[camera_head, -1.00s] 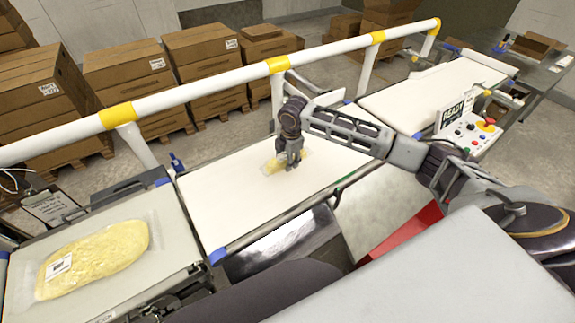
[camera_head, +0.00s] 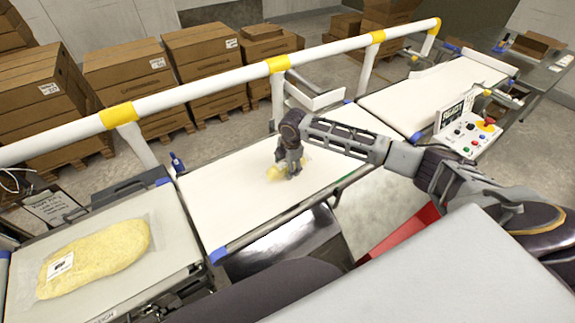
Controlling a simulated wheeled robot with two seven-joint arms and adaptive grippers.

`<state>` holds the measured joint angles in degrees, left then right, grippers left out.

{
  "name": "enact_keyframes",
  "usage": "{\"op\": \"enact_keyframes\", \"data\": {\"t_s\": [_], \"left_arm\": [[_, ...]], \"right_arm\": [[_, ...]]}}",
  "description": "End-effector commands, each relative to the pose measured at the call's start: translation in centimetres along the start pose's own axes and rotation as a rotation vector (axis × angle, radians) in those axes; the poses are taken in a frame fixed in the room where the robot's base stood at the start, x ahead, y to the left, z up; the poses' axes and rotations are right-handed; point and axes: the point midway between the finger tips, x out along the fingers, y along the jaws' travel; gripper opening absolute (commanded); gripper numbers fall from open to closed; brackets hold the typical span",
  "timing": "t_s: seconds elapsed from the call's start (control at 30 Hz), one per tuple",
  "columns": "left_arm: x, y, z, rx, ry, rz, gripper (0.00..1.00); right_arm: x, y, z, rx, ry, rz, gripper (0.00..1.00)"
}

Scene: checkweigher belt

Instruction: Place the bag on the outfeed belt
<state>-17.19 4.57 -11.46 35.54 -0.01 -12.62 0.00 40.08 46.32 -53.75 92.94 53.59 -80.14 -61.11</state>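A large clear bag of yellow contents with a white label (camera_head: 95,258) lies flat on the weighing platform at the lower left. A smaller yellow bag (camera_head: 274,174) lies at the middle of the white belt (camera_head: 225,200). My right gripper (camera_head: 294,172) points down over this small bag and hides part of it. Its fingers are too small and covered to tell whether they are open or closed on the bag. A second white belt (camera_head: 430,95) lies farther right and is empty. My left gripper is not in view.
A white rail with yellow bands (camera_head: 200,89) runs behind the belts. A control panel (camera_head: 470,135) with buttons stands at the right. Stacked cardboard boxes (camera_head: 125,85) are behind the rail. The belt around the small bag is clear.

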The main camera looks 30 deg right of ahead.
Motion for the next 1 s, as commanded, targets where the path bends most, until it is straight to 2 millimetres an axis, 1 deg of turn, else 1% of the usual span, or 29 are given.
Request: {"op": "enact_keyframes", "data": {"t_s": [0.37,0.53,0.67,0.77,1.0], "left_arm": [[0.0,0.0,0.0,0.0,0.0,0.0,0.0],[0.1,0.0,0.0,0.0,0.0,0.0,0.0],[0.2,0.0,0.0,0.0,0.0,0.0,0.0],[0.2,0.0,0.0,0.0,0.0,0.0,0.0],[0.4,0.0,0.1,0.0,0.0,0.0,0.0]], "right_arm": [[-0.1,0.0,0.0,0.0,0.0,0.0,0.71],[-0.8,0.1,0.1,0.001,-0.001,0.0,0.71],[-2.0,0.1,0.0,0.0,0.001,0.002,0.71],[-3.3,0.1,0.0,-0.001,0.0,0.002,0.71],[-6.8,0.1,0.0,0.0,0.0,0.002,0.71]]}}
